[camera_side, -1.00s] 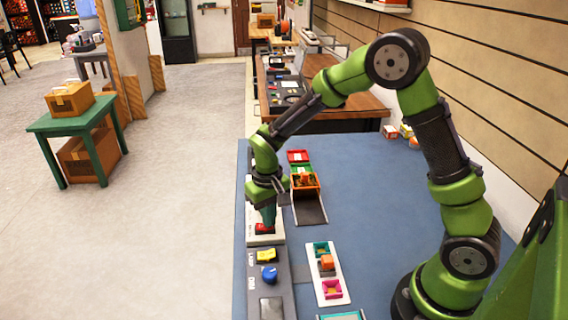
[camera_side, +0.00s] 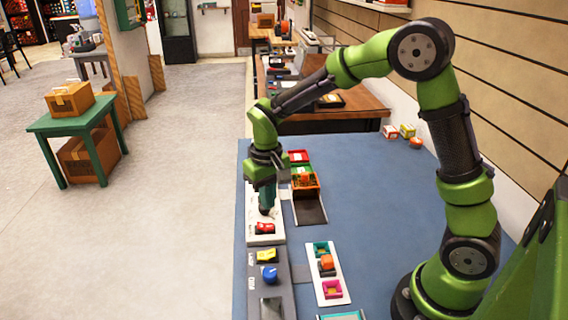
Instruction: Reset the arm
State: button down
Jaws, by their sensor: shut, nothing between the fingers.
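My gripper (camera_side: 267,210) points down above the white panel (camera_side: 252,236) at the left edge of the blue table. It is shut and holds nothing. A red switch (camera_side: 264,228) sits on that panel just below and in front of the fingertips, and a small gap seems to separate them. My green arm reaches over the table from the right.
A grey panel with a yellow switch (camera_side: 266,256) and a blue knob (camera_side: 269,274) lies nearer. A white tray (camera_side: 322,246) with coloured sockets and an orange block (camera_side: 326,262) lies right of it. An orange box (camera_side: 305,181) stands behind. The blue table (camera_side: 375,210) is clear in the middle.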

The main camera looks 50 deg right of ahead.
jog(key=shift+r, duration=0.55)
